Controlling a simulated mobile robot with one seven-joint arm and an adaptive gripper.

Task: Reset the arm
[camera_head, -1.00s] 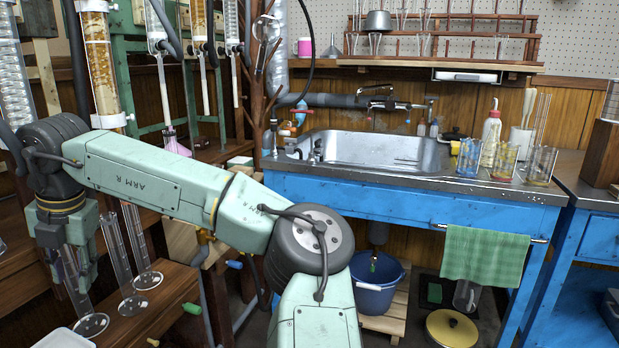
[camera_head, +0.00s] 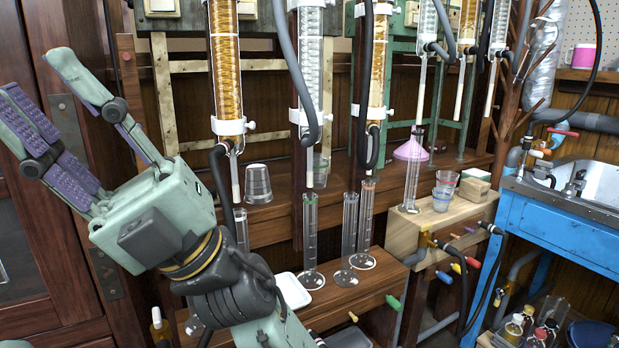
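My gripper (camera_head: 38,80) is raised at the left in the head view, in front of a dark wooden cabinet. Its two pale green fingers with purple pads point up and to the left. They stand apart with nothing between them. My arm comes up from the bottom of the view and bends to the left at the wrist.
A glass reflux column with amber packing (camera_head: 225,70) hangs right of my gripper. Graduated cylinders (camera_head: 311,235) and a white tray (camera_head: 291,291) stand on a low wooden shelf. A blue sink bench (camera_head: 545,232) is at the right.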

